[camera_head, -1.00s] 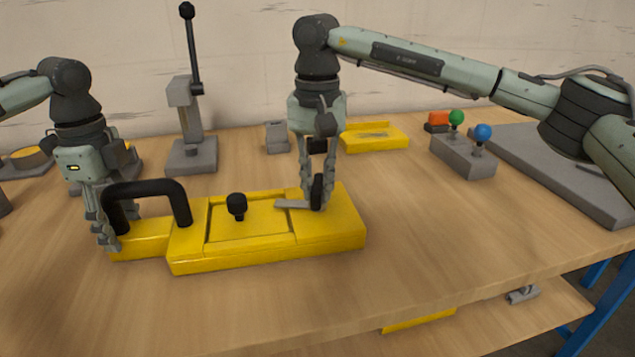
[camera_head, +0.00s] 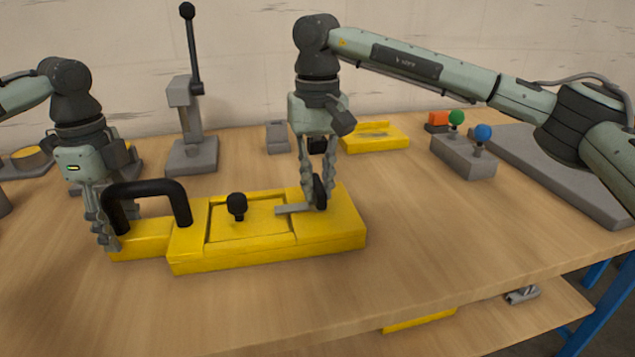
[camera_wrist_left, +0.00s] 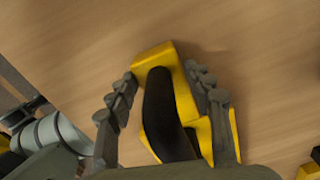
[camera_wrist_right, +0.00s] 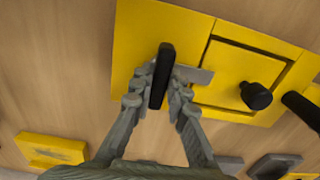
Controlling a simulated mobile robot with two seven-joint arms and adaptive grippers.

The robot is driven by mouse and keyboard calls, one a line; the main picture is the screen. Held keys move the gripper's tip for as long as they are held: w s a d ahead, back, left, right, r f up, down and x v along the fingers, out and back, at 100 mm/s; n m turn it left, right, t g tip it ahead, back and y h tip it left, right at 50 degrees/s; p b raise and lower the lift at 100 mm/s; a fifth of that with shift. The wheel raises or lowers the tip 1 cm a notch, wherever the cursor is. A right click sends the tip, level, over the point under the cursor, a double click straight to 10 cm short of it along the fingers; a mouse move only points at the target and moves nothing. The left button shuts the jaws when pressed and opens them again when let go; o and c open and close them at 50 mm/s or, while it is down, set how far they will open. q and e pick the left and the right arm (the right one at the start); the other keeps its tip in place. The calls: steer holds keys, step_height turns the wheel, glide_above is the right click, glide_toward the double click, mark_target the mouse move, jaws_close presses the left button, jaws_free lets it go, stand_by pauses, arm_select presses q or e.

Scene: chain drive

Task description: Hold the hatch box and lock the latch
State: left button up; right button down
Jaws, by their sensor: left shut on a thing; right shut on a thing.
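The yellow hatch box (camera_head: 268,258) lies on the table, with a black arched handle (camera_head: 145,187) at its left end. Its hatch lid (camera_head: 262,226) sits flat in the frame and has a black knob (camera_head: 237,204). The latch, a grey bar (camera_head: 291,209) with a black grip (camera_wrist_right: 161,75), sits right of the lid; the bar's tip overlaps the lid's edge. My left gripper (camera_head: 108,240) is shut on the box's handle end, with fingers on both sides of it in the left wrist view (camera_wrist_left: 170,95). My right gripper (camera_head: 313,203) is shut on the latch's black grip.
A grey lever stand (camera_head: 190,140) is behind the box. A yellow tray (camera_head: 375,137) and a grey block with green and blue knobs (camera_head: 463,157) stand at the back right. The table in front and to the right of the box is clear.

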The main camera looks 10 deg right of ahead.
arm_select(q)
steer(key=shift+s+d, duration=0.1)
arm_select(e)
steer(key=shift+r, duration=0.1)
steer(key=c, duration=1.5)
jaws_free()
step_height(320, 180, up, 12)
arm_select(q)
steer(key=o, duration=1.7)
